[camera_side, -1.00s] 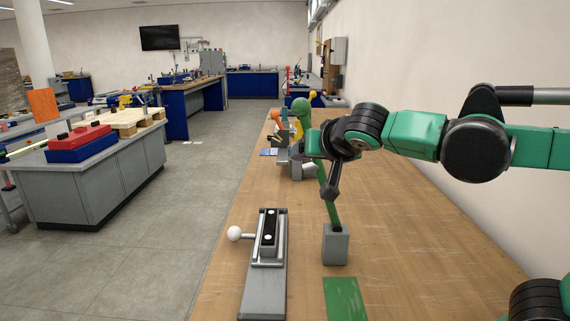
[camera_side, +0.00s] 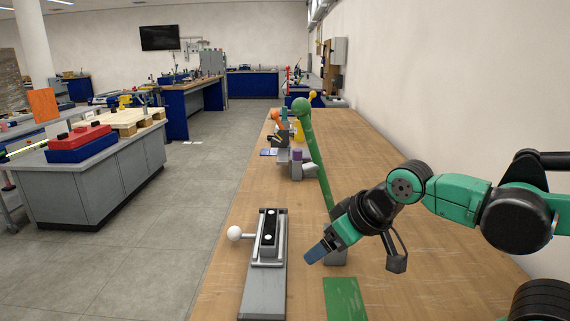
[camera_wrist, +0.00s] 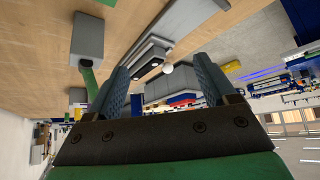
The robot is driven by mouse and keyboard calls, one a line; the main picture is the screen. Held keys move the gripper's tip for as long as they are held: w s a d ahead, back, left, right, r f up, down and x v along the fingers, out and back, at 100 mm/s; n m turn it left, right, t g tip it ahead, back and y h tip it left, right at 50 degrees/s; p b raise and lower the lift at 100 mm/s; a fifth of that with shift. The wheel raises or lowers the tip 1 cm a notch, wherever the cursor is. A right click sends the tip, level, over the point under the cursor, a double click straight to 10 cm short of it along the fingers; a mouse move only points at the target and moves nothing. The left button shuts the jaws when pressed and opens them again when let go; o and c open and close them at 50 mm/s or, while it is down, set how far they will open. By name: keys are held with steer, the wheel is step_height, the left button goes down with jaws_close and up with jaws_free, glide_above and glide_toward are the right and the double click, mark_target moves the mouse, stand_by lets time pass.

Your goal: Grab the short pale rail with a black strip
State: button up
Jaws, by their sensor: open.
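The short pale rail with a black strip (camera_side: 270,228) sits upright on a long grey base (camera_side: 265,290) on the wooden bench; a white ball knob (camera_side: 235,233) sticks out at its left. In the wrist view the rail (camera_wrist: 150,54) shows beyond and between my fingers, near the upper middle. My gripper (camera_side: 318,252) is open and empty, to the right of the rail and apart from it, pointing down and left. In the wrist view the two blue fingers of my gripper (camera_wrist: 163,72) are spread wide.
A tall green lever (camera_side: 316,155) rises from a grey block (camera_side: 336,258) right behind my gripper. A green plate (camera_side: 344,298) lies on the bench in front. Several small fixtures (camera_side: 297,165) stand farther back. The bench at right is mostly clear.

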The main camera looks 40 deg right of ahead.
steer(key=shift+o, duration=0.5)
steer(key=m+t+h, duration=0.2)
steer(key=m+h, duration=0.6)
steer(key=h, duration=0.1)
glide_toward(270, 225)
steer(key=shift+x, duration=1.25)
steer(key=shift+w+d+f+m, duration=0.15)
steer(key=shift+f+m, duration=0.15)
steer(key=shift+m, duration=0.2)
steer(key=shift+t+h, duration=0.3)
steer(key=shift+x, duration=2.8)
